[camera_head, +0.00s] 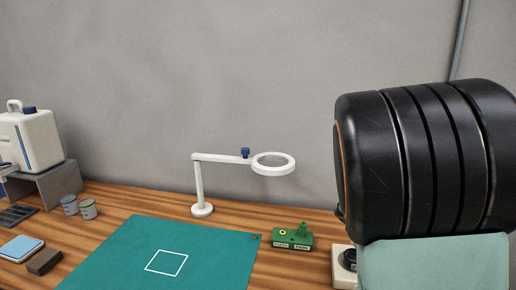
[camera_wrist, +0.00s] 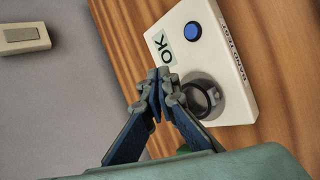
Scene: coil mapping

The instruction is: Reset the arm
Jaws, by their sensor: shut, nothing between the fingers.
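My arm (camera_head: 425,165), with black ribbed and pale green parts, fills the right side of the head view. My gripper (camera_wrist: 160,82) shows in the wrist view, its fingertips together with nothing between them. It appears over the edge of a white box (camera_wrist: 195,60) with an "OK" label, a blue button (camera_wrist: 193,31) and a dark round fitting (camera_wrist: 203,97). I cannot tell how far above the box the fingertips are. In the head view my gripper is not seen, and the white box (camera_head: 341,277) is partly hidden by my arm.
A teal mat (camera_head: 120,255) with a white square outline lies on the wooden bench. A white magnifier lamp (camera_head: 198,185) stands behind it, and a green block (camera_head: 292,242) sits to its right. Two tins (camera_head: 88,209) and a white machine (camera_head: 38,140) are at left.

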